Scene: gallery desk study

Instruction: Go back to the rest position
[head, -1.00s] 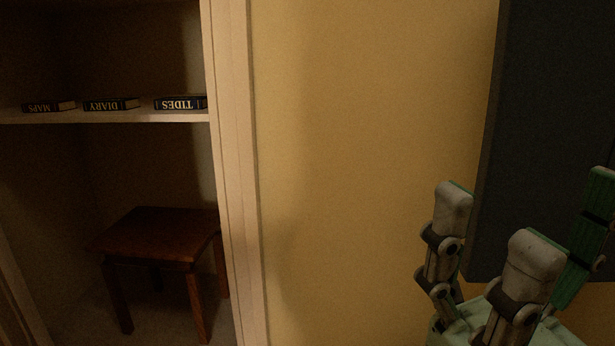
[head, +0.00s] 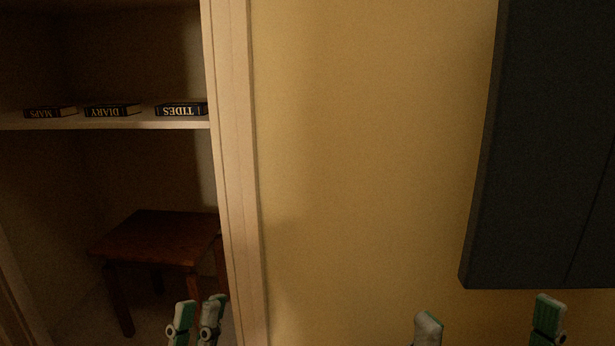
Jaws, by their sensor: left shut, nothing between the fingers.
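My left gripper (head: 197,322) shows at the lower left edge of the head view. Its green and grey fingertips are close together, with nothing seen between them. It appears in front of the floor and the legs of a wooden stool. My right gripper (head: 488,326) shows at the lower right edge as two fingertips standing well apart, with nothing seen between them. The rest of both grippers is below the picture.
A wooden stool (head: 155,238) stands in an alcove under a shelf (head: 100,123). On the shelf lie three dark books: MAPS (head: 48,112), DIARY (head: 112,110) and TIDES (head: 180,109). A dark panel (head: 545,150) hangs at the right. Bare yellow wall lies between.

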